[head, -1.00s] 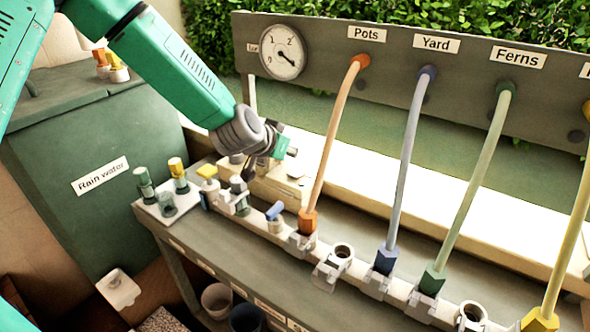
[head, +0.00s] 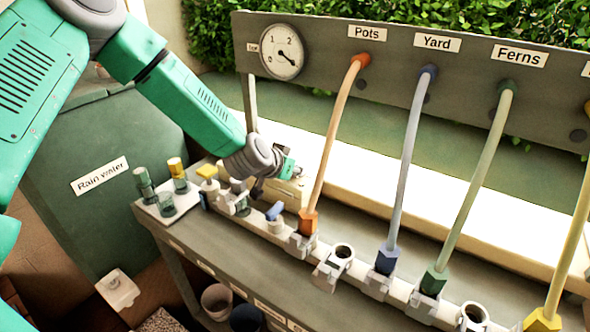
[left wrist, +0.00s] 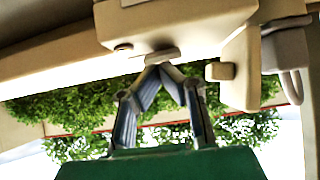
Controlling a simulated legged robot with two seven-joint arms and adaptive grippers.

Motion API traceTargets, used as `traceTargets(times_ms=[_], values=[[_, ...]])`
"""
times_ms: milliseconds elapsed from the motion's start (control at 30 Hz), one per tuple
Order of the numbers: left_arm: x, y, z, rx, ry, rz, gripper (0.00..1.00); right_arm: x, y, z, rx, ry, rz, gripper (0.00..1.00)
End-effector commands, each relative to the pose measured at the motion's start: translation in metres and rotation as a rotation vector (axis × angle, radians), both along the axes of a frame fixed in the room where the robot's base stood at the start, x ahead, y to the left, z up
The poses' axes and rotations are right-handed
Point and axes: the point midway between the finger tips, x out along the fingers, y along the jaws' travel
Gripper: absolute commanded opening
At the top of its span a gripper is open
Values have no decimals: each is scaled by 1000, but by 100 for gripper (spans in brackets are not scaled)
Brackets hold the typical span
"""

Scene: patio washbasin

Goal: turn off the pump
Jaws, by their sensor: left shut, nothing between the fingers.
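A cream box (head: 292,190), which looks like the pump housing, stands behind the bench pipe, partly hidden by my left wrist. In the left wrist view, a cream housing (left wrist: 185,22) fills the top, with a small pale tab (left wrist: 150,58) on its underside and a block (left wrist: 240,70) hanging to the right. My left gripper (head: 257,189) is low beside the box, its fingertips small and hard to make out. In the left wrist view the fingers (left wrist: 170,68) are shut and empty, their tips close to the tab; contact cannot be told. My right gripper is not in view.
A pressure gauge (head: 282,52) is on the back board. Orange (head: 333,140), blue (head: 410,160), green and yellow hoses rise from the bench pipe. A blue-handled valve (head: 274,212) and a yellow-topped fitting (head: 207,172) stand close to the gripper. A rain-water tank (head: 80,200) is left.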

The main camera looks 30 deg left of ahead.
Motion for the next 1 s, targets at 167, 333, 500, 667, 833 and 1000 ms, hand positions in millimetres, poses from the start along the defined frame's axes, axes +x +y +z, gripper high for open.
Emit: traceTargets(times_ms=[167,333,500,667,833,1000], values=[[-4,2,-14,-5,-62,1,0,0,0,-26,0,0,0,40],[-4,2,-10,-5,-83,2,0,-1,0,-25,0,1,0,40],[-4,2,-8,-5,-82,2,0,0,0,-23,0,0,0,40],[-4,2,0,-5,-82,2,0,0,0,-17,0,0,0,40],[-4,1,8,-5,-83,1,0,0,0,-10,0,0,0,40],[-4,1,8,-5,-83,1,0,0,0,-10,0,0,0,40]])
